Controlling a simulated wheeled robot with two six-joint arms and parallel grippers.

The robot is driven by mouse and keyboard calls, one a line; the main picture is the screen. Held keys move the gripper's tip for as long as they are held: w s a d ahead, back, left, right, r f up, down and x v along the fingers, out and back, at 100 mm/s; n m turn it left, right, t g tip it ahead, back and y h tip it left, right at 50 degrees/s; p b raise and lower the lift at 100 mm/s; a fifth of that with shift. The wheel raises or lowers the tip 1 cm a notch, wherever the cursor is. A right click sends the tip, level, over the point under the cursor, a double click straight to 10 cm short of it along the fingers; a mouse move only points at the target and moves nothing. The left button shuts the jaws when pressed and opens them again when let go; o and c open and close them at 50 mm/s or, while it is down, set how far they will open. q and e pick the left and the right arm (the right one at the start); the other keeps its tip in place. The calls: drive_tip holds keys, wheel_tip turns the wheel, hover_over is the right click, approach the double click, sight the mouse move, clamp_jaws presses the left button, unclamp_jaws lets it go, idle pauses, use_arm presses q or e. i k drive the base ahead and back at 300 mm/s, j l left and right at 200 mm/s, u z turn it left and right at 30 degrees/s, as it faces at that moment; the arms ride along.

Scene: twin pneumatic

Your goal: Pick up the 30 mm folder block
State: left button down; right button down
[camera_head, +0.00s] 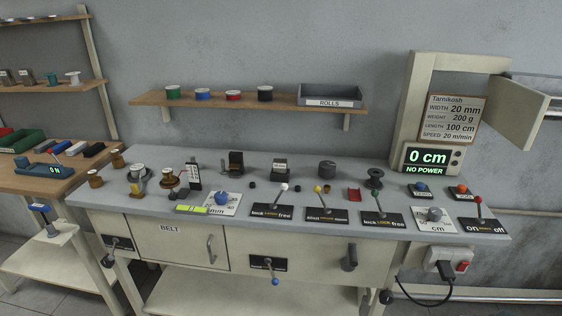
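No block shows a readable 30 mm mark, so I cannot tell which one is the 30 mm folder block. A dark block with a pale label (280,169) stands on the grey bench top (330,170). A black block-like part (236,163) stands to its left. Neither of my grippers is in view.
The bench top holds several levers, black label plates and a display reading 0 cm, NO POWER (431,158). A wall shelf (215,99) carries several coloured rolls and a grey ROLLS tray (331,103). A wooden side table (35,180) stands at left with a green tray (22,141).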

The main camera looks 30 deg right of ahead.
sight(280, 166)
drive_tip(key=z, duration=1.05)
drive_tip(key=i+l, duration=0.1)
drive_tip(key=l, duration=0.2)
drive_tip(key=i+l+u, duration=0.1)
drive_tip(key=l, duration=0.5)
drive_tip(key=i, duration=0.05)
